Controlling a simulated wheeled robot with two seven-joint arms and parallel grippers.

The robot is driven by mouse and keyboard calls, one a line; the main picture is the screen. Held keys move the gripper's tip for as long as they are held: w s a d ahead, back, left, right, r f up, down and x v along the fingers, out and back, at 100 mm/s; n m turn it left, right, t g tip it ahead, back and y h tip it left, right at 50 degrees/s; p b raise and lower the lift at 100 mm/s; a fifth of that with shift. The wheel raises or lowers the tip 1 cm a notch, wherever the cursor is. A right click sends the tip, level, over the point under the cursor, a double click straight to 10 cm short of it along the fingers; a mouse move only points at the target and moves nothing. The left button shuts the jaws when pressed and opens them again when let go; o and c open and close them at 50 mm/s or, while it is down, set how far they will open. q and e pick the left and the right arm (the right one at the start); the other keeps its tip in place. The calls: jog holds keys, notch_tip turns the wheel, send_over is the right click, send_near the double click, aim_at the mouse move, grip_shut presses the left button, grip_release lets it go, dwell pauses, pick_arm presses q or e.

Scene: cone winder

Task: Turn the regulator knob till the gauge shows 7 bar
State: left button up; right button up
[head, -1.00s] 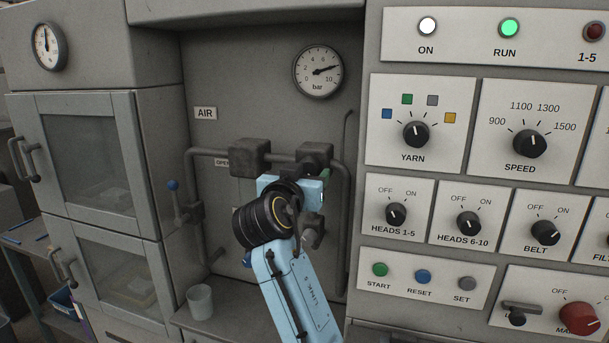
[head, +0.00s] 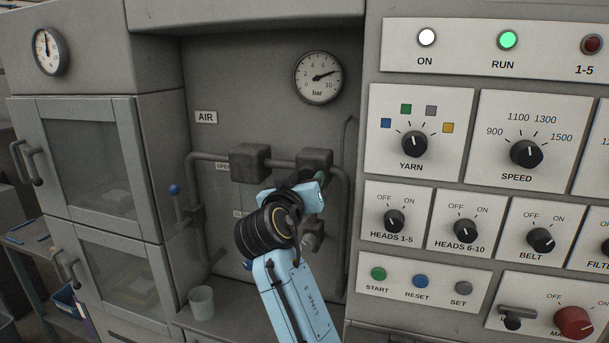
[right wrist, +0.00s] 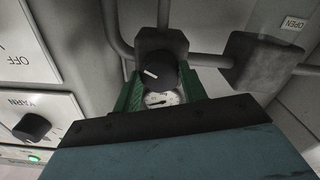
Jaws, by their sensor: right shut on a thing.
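The round pressure gauge (head: 318,77), marked bar, hangs on the back panel in the head view. Its needle points right and slightly up, close to the 8. Below it, the dark regulator block (head: 316,160) sits on the grey pipe; my gripper hides its knob there. In the right wrist view the black regulator knob (right wrist: 157,73) with a white mark sits between the green finger pads. My right gripper (head: 319,180) is shut on this knob, as the right wrist view (right wrist: 158,88) also shows. My left gripper is not in view.
A valve with a blue-tipped lever (head: 174,190) stands left of the regulator. A cup (head: 201,302) stands on the ledge below. The switch panel (head: 500,200) with knobs and buttons is close on the right. Cabinet doors (head: 90,150) are on the left.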

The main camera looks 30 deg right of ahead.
jog(key=shift+n+p, duration=1.15)
jog(key=shift+n, duration=0.35)
jog(key=o, duration=1)
jog(key=shift+c, duration=0.2)
jog(key=b+v, duration=0.3)
jog(key=v, duration=1)
jog(key=shift+a, duration=0.2)
jog(key=shift+s, duration=0.1)
